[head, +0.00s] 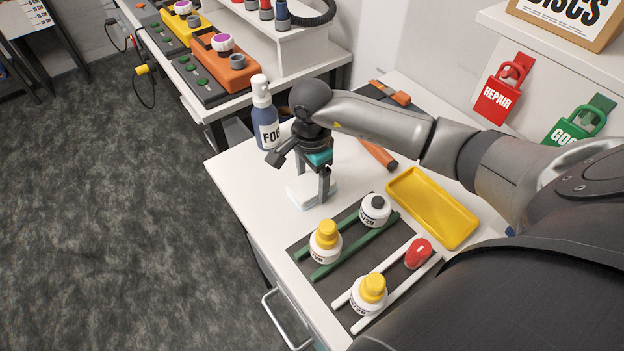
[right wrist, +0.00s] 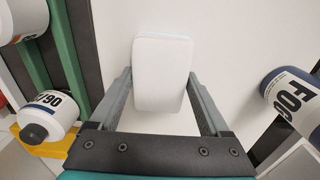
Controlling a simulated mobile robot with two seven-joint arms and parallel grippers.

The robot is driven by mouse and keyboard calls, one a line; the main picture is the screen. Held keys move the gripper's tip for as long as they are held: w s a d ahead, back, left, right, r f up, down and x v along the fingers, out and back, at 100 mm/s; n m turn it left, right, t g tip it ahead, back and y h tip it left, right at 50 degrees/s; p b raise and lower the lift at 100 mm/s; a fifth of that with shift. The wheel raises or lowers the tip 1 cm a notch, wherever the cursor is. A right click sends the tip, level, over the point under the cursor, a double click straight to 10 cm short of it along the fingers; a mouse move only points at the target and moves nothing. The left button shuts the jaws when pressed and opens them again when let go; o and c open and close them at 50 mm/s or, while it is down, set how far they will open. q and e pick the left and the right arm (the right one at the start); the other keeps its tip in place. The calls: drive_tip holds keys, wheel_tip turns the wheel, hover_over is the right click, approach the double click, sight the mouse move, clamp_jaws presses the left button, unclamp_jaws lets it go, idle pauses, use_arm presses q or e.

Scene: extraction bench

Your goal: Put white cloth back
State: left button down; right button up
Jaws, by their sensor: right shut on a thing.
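The white cloth (head: 297,196) is a small folded white pad at the front left part of the white bench. My right gripper (head: 312,192) reaches down onto it, with its fingers on either side of the cloth. In the right wrist view the white cloth (right wrist: 162,85) sits between the two fingers of the right gripper (right wrist: 160,90), which is shut on it. The cloth is low at the bench top; I cannot tell whether it touches the surface. My left gripper is not in view.
A blue FOG spray bottle (head: 266,118) stands just behind the gripper. A dark mat (head: 318,287) with green and white rails holds several small bottles and a red item (head: 418,253). A yellow tray (head: 432,207) lies to the right, an orange-handled tool (head: 378,154) behind.

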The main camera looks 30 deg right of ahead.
sight(312, 182)
drive_tip(key=o, duration=1)
wheel_tip(312, 182, up, 12)
drive_tip(key=shift+r+p, duration=0.2)
drive_tip(key=shift+p, duration=0.15)
